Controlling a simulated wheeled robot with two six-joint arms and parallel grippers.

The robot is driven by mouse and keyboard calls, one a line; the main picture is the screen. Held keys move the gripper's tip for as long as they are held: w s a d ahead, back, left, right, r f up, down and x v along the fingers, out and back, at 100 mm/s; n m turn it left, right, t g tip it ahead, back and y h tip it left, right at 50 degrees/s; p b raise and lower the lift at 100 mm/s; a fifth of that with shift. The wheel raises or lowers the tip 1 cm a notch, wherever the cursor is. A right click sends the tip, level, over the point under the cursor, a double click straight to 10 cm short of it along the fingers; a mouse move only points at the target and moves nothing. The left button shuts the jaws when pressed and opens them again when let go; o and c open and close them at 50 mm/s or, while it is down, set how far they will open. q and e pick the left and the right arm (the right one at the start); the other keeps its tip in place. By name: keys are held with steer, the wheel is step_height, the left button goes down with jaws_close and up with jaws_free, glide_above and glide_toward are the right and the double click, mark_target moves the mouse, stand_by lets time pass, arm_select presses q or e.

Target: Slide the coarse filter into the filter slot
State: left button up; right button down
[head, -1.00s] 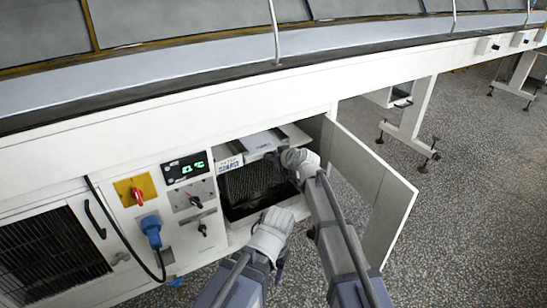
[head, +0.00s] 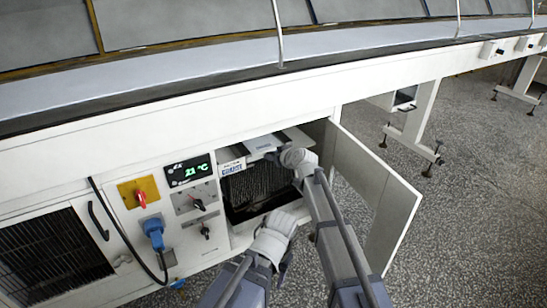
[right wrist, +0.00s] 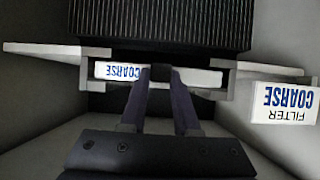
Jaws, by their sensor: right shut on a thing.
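The coarse filter (head: 262,143) is a flat pale panel at the top of the open cabinet bay in the head view. In the right wrist view the filter's white front edge (right wrist: 118,71), marked COARSE, lies between the two pale side rails of the filter slot (right wrist: 96,54). How deep it sits in the slot is hard to tell. My right gripper (right wrist: 163,74) is shut on the middle of that edge; its fingertips are partly hidden in the head view (head: 274,156). My left gripper (head: 284,264) hangs low in front of the bay, its fingers mostly hidden by its wrist.
A FILTER COARSE label plate (right wrist: 284,102) sits beside the slot. Dark ribbed fins (head: 255,186) fill the bay. The open door (head: 372,190) stands right of my right arm. A control panel with a blue plug (head: 153,233) and cable is at left.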

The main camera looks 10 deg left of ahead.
steer(key=shift+w+a, duration=0.2)
steer(key=shift+w, duration=0.1)
steer(key=c, duration=0.6)
jaws_free()
steer(key=shift+o, duration=0.2)
steer(key=shift+s+r, duration=0.1)
steer(key=shift+s, duration=0.05)
steer(key=p+v, duration=0.3)
steer(key=v, duration=0.4)
steer(key=shift+s+d+p, duration=0.2)
steer(key=shift+d+p, duration=0.05)
steer(key=shift+p, duration=0.1)
steer(key=shift+r, duration=0.1)
